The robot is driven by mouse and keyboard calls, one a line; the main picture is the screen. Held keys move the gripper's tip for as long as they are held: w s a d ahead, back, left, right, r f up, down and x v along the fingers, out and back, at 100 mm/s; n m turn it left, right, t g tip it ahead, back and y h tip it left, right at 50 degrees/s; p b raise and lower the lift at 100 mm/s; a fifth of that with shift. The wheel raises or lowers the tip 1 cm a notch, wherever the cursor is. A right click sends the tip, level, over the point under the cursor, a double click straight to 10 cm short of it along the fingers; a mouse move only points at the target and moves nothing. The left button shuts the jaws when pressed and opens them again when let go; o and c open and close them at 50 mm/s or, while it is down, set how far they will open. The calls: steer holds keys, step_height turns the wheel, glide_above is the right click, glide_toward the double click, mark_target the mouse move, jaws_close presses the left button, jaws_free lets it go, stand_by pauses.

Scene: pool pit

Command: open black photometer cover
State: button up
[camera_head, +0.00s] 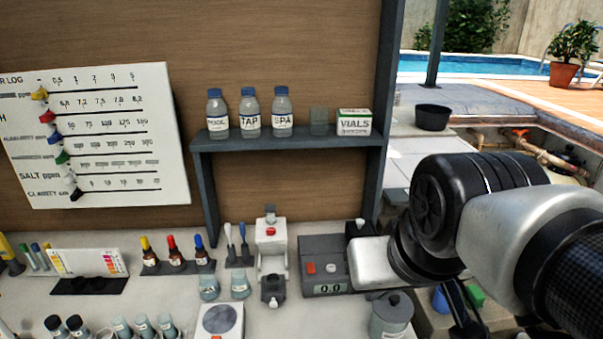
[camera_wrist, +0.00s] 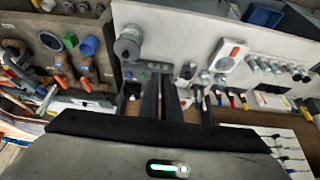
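The photometer (camera_head: 325,267) is a dark grey box on the counter, with a red button, a pale button and a display reading about 0.0. A black block (camera_head: 359,228) stands at its back right corner and may be the cover; my arm partly hides that area.
A grey lidded pot (camera_head: 391,315) stands right of the photometer, close to my arm. A white device (camera_head: 270,250) stands left of it, near a round-topped scale (camera_head: 220,322). A shelf (camera_head: 290,142) with bottles and a vials box overhangs the back.

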steer(key=o, duration=0.4)
steer(key=shift+w+r, duration=0.2)
steer(key=shift+w, duration=0.05)
steer(key=shift+c, duration=0.2)
steer(key=o, duration=0.4)
steer(key=w+r+m, duration=0.1)
steer(key=w+m, duration=0.1)
steer(key=w+r+m, duration=0.1)
steer(key=w, duration=0.1)
steer(key=w+d+r+m, duration=0.1)
steer(key=w+m, duration=0.1)
steer(key=w, duration=0.1)
steer(key=shift+r+m+g+b, duration=0.3)
steer(key=shift+g, duration=0.1)
steer(key=m+g+y+b, duration=0.2)
steer(key=m+y, duration=0.1)
steer(key=m, duration=1.8)
glide_above(360, 221)
steer(key=s+d, duration=0.5)
step_height(360, 221, down, 7)
steer(key=x, duration=1.6)
steer(key=shift+w+b, duration=0.3)
jaws_close()
